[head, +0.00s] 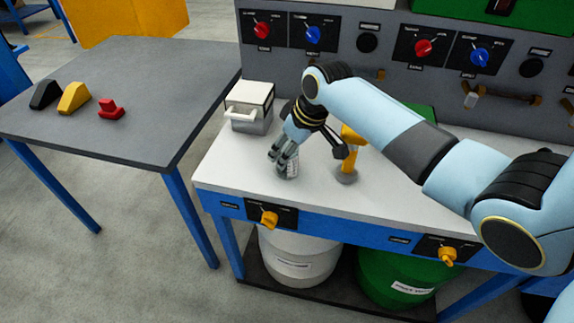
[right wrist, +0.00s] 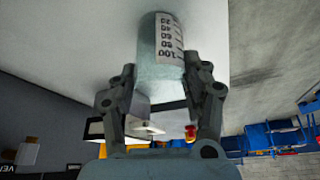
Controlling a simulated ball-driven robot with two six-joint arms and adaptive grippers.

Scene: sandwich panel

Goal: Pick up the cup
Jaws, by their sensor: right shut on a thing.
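The cup (right wrist: 150,62) is a pale grey cylinder with a white measuring scale printed on its side. In the right wrist view it stands between the two fingers of my right gripper (right wrist: 160,92), which is shut on it. In the head view the cup (head: 287,170) is at the front left of the white bench top, partly hidden by the fingers of my right gripper (head: 283,158). I cannot tell whether the cup touches the bench. My left gripper is not in view.
A white box with a handle (head: 249,108) stands behind and left of the cup. A yellow tool on a round base (head: 348,165) stands to its right. A dark table (head: 150,80) at left holds black, yellow and red pieces. The bench front has yellow knobs (head: 269,219).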

